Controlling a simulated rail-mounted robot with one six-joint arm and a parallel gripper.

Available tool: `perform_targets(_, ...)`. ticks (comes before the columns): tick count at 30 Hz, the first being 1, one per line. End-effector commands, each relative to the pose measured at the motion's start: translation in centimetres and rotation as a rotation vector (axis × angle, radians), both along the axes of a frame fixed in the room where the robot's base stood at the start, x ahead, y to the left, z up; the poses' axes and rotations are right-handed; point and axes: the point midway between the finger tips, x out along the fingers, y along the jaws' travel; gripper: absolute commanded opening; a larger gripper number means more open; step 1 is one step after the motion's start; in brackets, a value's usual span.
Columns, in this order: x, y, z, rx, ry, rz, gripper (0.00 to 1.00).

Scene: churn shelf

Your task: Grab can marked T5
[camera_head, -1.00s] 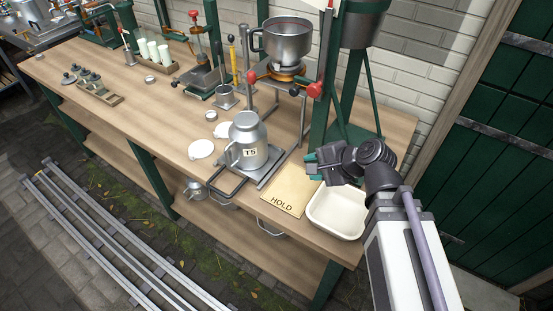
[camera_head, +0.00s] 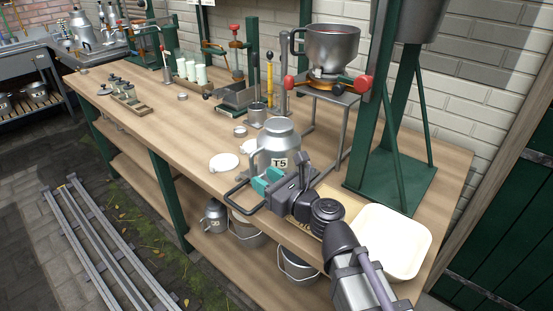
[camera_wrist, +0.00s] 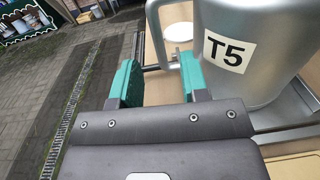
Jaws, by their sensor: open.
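The metal can marked T5 (camera_head: 281,147) stands upright on a small metal platform near the front edge of the wooden bench. In the wrist view the can (camera_wrist: 262,50) fills the upper right, with its white T5 label facing me and a side handle on its left. My gripper (camera_head: 265,182) is in front of the can in the head view. Its two green fingers (camera_wrist: 158,82) are open and empty. The right finger is close to the can's handle and body; I cannot tell whether they touch. My gripper hides the can's lower part in the head view.
A cream tray (camera_head: 409,243) sits at the bench's right end, beside the partly hidden HOLD board (camera_head: 345,200). A metal bowl on a stand (camera_head: 333,50) and a green frame rise behind. White lids (camera_head: 224,162) lie left of the can. A black looped bar (camera_head: 238,193) juts past the front edge.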

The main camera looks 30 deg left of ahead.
Motion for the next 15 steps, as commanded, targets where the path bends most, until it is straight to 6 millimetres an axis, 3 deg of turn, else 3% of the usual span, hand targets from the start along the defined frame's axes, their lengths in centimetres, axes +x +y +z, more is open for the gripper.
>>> perform_targets(5,0.3,1.0,0.1,0.000,-0.001,0.001,0.41)
perform_targets(12,1.3,5.0,0.2,-0.001,-0.001,0.001,0.41)
perform_targets(15,1.3,5.1,0.2,-0.002,0.000,-0.001,0.41)
